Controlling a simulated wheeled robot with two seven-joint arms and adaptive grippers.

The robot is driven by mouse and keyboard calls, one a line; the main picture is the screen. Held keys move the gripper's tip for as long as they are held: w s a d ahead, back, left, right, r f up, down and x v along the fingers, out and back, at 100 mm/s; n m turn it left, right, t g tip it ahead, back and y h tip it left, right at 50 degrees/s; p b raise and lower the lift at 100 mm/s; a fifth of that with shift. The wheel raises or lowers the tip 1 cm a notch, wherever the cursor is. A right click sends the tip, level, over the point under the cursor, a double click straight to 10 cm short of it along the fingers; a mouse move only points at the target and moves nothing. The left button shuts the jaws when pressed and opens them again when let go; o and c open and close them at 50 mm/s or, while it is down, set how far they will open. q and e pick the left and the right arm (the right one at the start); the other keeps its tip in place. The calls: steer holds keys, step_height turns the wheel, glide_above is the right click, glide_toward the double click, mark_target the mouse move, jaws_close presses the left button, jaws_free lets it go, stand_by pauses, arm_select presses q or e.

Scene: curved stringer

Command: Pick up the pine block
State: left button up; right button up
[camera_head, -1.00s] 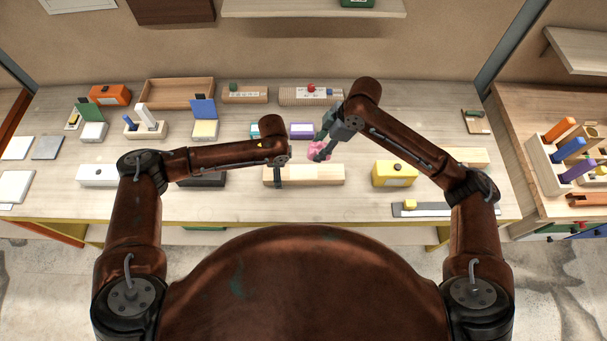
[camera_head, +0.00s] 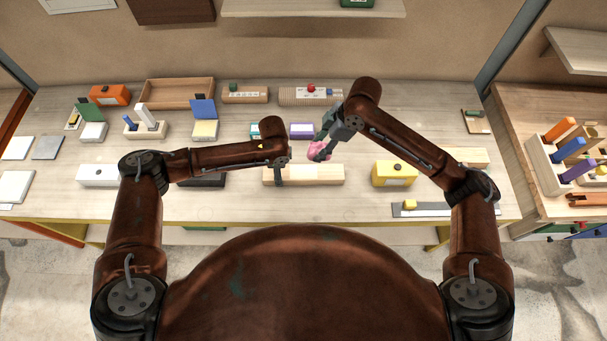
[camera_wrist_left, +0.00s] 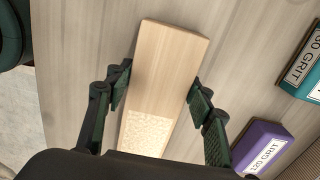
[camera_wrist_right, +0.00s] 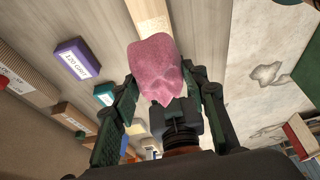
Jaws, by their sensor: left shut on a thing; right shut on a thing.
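The pine block (camera_head: 318,174) is a long pale wooden bar at the front middle of the bench. In the left wrist view, the block (camera_wrist_left: 165,75) runs between the two fingers, with a pale speckled patch on its lower part. My left gripper (camera_head: 278,178) is shut on the block across its width, left of its middle. Whether the block touches the bench is hard to tell. My right gripper (camera_head: 325,140) is shut on a crumpled pink cloth (camera_wrist_right: 157,65), held behind the block; the cloth also shows in the head view (camera_head: 319,151).
A purple grit block (camera_head: 301,130) and a teal one (camera_head: 255,130) stand behind. A yellow box (camera_head: 394,173) is right of the pine block, a dark block (camera_head: 203,180) left. A metal strip (camera_head: 435,210) lies at the front right. Bare bench lies in front of the block.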

arm_select(q)
steer(key=c, duration=0.4)
step_height(320, 180, up, 10)
steer(key=shift+r, duration=0.1)
steer(key=shift+c, duration=0.2)
stand_by(0.3)
steer(key=shift+f, duration=4.45)
steer(key=shift+f, duration=0.55)
steer(key=o, duration=1.7)
steer(key=shift+o, duration=0.2)
steer(key=shift+c, duration=0.3)
